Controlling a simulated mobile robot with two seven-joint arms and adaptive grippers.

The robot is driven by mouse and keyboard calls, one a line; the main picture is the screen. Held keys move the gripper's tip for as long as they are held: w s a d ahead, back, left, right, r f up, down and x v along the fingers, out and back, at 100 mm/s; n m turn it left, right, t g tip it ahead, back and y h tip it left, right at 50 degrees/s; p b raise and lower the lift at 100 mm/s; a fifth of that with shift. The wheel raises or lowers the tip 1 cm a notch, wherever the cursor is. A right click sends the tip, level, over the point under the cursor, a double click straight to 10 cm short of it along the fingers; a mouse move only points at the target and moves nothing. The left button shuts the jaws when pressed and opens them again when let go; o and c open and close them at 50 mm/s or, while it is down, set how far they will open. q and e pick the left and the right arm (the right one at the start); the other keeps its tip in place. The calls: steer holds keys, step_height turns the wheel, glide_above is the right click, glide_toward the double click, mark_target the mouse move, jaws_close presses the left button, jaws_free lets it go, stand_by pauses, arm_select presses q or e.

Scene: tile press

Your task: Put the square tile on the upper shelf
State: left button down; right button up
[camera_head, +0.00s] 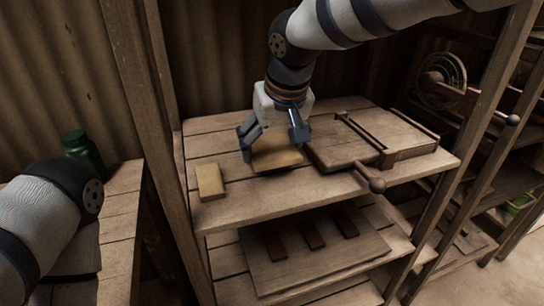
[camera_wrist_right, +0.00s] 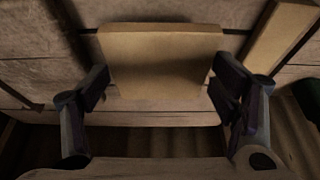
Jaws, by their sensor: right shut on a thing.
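The square tile (camera_head: 277,158) is pale tan and lies flat at the top board of the shelf unit, the upper shelf (camera_head: 270,200). My right gripper (camera_head: 272,146) comes down over it from above, with one finger at each side. In the right wrist view the tile (camera_wrist_right: 160,55) sits between the two fingers of this gripper (camera_wrist_right: 160,85), which is shut on it. I cannot tell whether the tile's underside touches the boards. My left arm shows at the lower left of the head view, but its gripper is out of view.
A narrower tan tile (camera_head: 210,181) lies left of the square one. The lower shelf holds a board (camera_head: 280,268) with dark strips. A post (camera_head: 150,110) rises on the left.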

mark_target(273, 153)
step_height(273, 153, down, 3)
steer(key=shift+w+a+f, duration=0.1)
steer(key=shift+f, duration=0.05)
steer(key=o, duration=1.4)
steer(key=shift+f, duration=0.15)
arm_select(q)
steer(key=shift+w+r+t+p, duration=0.4)
steer(key=shift+w+r+p, duration=0.35)
steer(key=shift+w+r, duration=0.2)
arm_select(e)
steer(key=v, duration=1.2)
arm_select(q)
steer(key=shift+f, duration=0.1)
